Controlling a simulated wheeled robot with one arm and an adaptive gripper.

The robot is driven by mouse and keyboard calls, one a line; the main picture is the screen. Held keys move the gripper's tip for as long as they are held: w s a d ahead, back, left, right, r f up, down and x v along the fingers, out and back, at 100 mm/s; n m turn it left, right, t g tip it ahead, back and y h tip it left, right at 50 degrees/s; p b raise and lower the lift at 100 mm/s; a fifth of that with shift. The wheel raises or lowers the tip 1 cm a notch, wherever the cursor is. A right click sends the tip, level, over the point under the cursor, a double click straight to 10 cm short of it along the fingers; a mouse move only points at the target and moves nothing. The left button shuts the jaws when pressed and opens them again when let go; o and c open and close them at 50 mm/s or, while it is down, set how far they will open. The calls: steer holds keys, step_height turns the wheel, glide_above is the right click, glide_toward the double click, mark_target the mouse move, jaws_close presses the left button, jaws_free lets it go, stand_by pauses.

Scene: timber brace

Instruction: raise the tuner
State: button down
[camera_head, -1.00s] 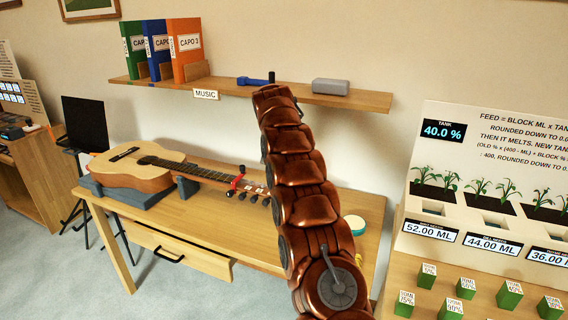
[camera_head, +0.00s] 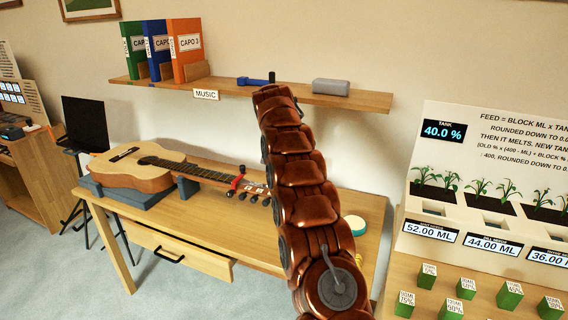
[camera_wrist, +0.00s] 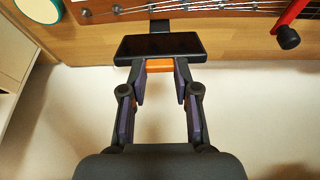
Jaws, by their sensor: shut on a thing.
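A black, flat-faced tuner (camera_wrist: 158,45) shows in the wrist view, with orange showing just below it. My gripper (camera_wrist: 160,72) is shut on it, one finger on each side. A dark stem runs from the tuner up to the guitar's head, where strings show; I cannot tell whether it is clamped there. The guitar (camera_head: 134,170) lies on a grey stand on the wooden table, its head toward my arm. In the head view my arm hides the gripper and the tuner.
A red capo (camera_head: 236,183) sits on the neck, and it also shows in the wrist view (camera_wrist: 288,36). A round teal-and-white item (camera_head: 355,225) lies on the table (camera_head: 205,222). Above is a shelf (camera_head: 300,97) with binders, a blue tool (camera_head: 256,79) and a grey box (camera_head: 331,87).

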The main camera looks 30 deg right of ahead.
steer(key=shift+d+r, duration=0.1)
steer(key=shift+r, duration=0.1)
steer(key=c, duration=1.2)
jaws_free()
steer(key=shift+c, duration=0.2)
steer(key=o, duration=0.4)
steer(key=shift+f, duration=0.15)
steer(key=v, duration=0.7)
steer(key=shift+r, duration=0.25)
